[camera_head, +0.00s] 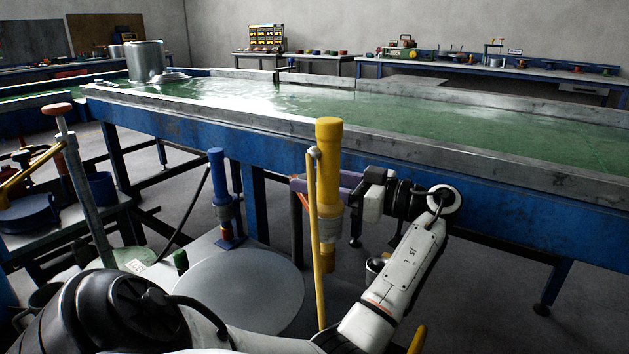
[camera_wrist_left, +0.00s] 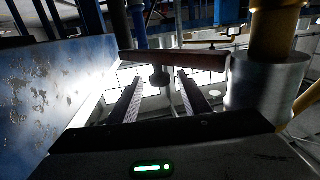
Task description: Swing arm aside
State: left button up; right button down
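A yellow post (camera_head: 328,190) with a grey metal collar stands in front of the conveyor-like table. A short purplish bar (camera_head: 299,185) shows beside it in the head view, partly hidden behind the post. In the left wrist view a reddish-brown bar (camera_wrist_left: 175,62) runs crosswise toward the post's collar (camera_wrist_left: 266,82). My left gripper (camera_head: 366,194) is just right of the post; its fingertips are hard to see there. In the left wrist view my left gripper (camera_wrist_left: 160,78) has its fingers apart, with the bar just beyond their tips. I cannot tell whether they touch it. My right gripper is out of view.
A long blue-framed table (camera_head: 420,135) with a green top runs behind the post. A metal pot (camera_head: 146,60) stands on it at the far left. A blue post (camera_head: 220,190) and a round grey plate (camera_head: 245,290) are left of the yellow post. A thin yellow rod (camera_head: 315,260) stands close by.

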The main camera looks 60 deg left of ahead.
pick_arm(q)
jog(key=shift+w+d, duration=0.1)
jog(key=v, duration=1)
dwell(0.3)
